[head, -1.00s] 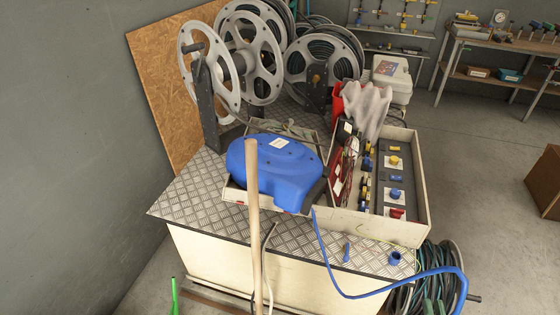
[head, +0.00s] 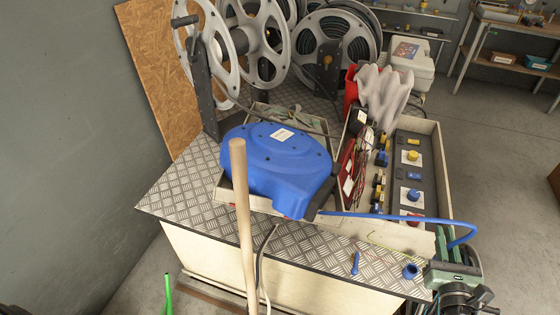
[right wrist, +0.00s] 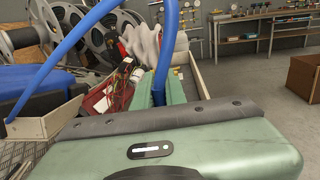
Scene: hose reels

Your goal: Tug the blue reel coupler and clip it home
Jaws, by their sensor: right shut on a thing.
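The blue hose reel (head: 277,165) sits in a shallow tray on the bench. Its blue hose (head: 385,217) runs right and bends down at my right gripper (head: 446,262). My right gripper, at the bench's right front corner, is shut on the hose. In the right wrist view, the hose (right wrist: 168,45) comes down between the green fingers (right wrist: 160,92). I cannot make out a coupler on the held end. A short blue ring-shaped fitting (head: 410,271) stands on the bench edge, left of the gripper. My left gripper is not in view.
A small blue piece (head: 355,262) lies left of the ring. A wooden pole (head: 241,215) stands before the bench. A box of switches and connectors (head: 440,190) is right of the reel. Grey metal reels (head: 325,55) stand behind. Chequered plate (head: 190,195) is bare at left.

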